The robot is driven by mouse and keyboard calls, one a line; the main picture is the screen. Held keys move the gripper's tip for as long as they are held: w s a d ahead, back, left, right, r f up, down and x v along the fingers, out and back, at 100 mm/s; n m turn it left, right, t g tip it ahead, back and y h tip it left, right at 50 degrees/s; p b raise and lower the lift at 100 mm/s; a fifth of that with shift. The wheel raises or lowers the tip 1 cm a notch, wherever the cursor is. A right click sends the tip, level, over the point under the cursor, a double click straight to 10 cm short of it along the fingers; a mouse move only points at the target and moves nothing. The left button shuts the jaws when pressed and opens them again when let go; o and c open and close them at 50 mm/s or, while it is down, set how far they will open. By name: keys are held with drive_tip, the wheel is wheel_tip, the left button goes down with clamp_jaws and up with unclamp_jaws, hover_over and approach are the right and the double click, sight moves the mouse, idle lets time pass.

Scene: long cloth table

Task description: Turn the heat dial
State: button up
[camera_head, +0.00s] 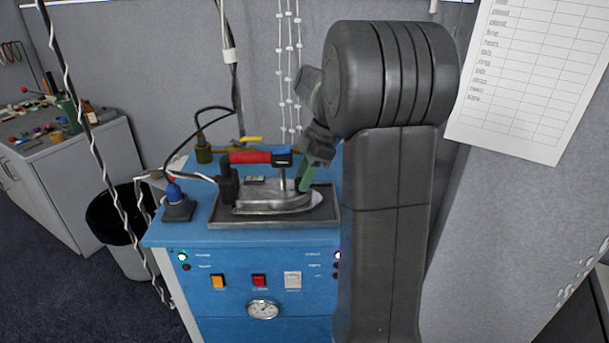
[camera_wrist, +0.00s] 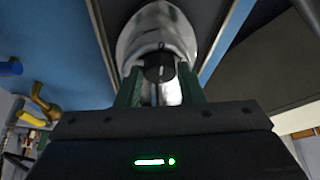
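The iron (camera_head: 275,200) lies on a dark tray (camera_head: 225,221) on top of a blue cabinet, with a red and blue handle (camera_head: 250,157). In the wrist view, a round black dial (camera_wrist: 159,67) sits on the silver iron body (camera_wrist: 157,32). My gripper (camera_wrist: 160,80) has its two green fingers apart, one on each side of the dial, near its edges. Whether they touch it I cannot tell. In the head view, my gripper (camera_head: 305,180) points down at the right end of the iron, and the dial is hidden there.
The blue cabinet front (camera_head: 220,315) has buttons, lamps and a gauge (camera_head: 263,310). A blue-capped item (camera_head: 176,203) stands left of the tray, and brass fittings with a yellow lever (camera_head: 250,140) stand behind. Cables hang on the left above a black bin (camera_head: 112,212).

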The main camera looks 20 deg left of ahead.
drive_tip(key=o, duration=0.3)
drive_tip(key=shift+r, duration=0.1)
drive_tip(key=v, duration=1.3)
drive_tip(key=shift+r+b, duration=0.3)
drive_tip(key=shift+d, duration=0.1)
drive_tip(key=x, duration=1.4)
drive_tip(key=shift+p, duration=0.3)
drive_tip(key=shift+w+d, duration=0.1)
